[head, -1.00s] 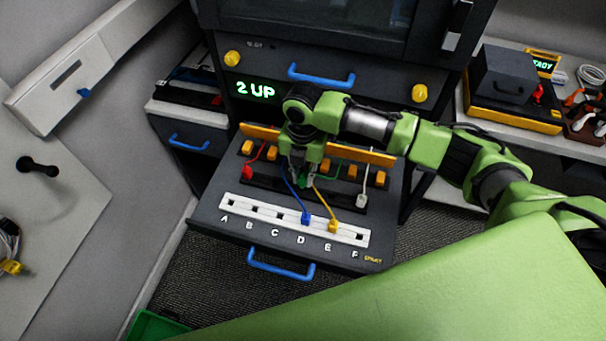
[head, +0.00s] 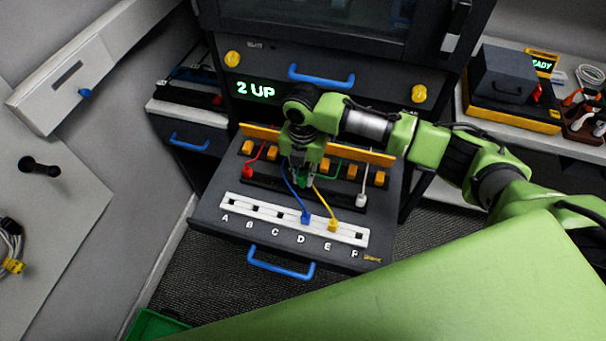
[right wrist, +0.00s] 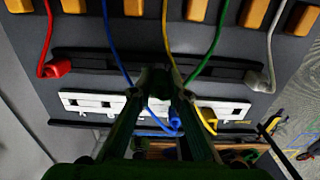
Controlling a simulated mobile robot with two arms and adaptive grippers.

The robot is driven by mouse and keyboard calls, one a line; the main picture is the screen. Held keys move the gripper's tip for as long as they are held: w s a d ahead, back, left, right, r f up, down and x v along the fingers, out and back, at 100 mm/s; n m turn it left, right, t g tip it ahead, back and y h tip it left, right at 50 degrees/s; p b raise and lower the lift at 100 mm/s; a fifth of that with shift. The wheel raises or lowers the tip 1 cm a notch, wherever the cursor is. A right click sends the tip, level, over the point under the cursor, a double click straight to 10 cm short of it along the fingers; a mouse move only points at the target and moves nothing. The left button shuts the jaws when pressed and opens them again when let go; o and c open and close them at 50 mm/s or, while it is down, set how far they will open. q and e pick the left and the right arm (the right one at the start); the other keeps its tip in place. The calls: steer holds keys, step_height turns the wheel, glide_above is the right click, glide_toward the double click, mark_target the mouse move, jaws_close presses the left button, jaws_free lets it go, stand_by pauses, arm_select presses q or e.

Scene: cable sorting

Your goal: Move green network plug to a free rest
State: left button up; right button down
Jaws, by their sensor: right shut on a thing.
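My right gripper (head: 302,176) is over the pulled-out drawer, shut on the green plug (head: 303,182), which shows only as a small patch between the fingers. Its green cable (right wrist: 207,62) runs to the fingers in the right wrist view, where the fingers hide the plug. The black rest bar (head: 266,187) lies just below or behind the gripper; I cannot tell whether the plug touches it. The red plug (head: 247,172) is at the bar's left end, and the white plug (head: 361,201) at its right end. My left gripper is not in view.
The white strip (head: 242,203) lettered A to F lies in front. The blue plug (head: 305,218) is by D and the yellow plug (head: 333,225) by E; their cables pass close to my gripper. Orange blocks (head: 272,153) line the back. A blue handle (head: 281,268) is at the drawer's front.

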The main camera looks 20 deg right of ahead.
steer(key=shift+p, duration=0.4)
steer(key=shift+f, duration=1.35)
stand_by(1.9)
steer(key=c, duration=1.8)
jaws_free()
steer(key=shift+c, duration=0.2)
steer(key=o, duration=0.5)
steer(key=shift+c, duration=0.2)
steer(key=shift+r, duration=0.1)
steer(key=shift+r+p, duration=3.35)
steer(key=shift+r, duration=0.1)
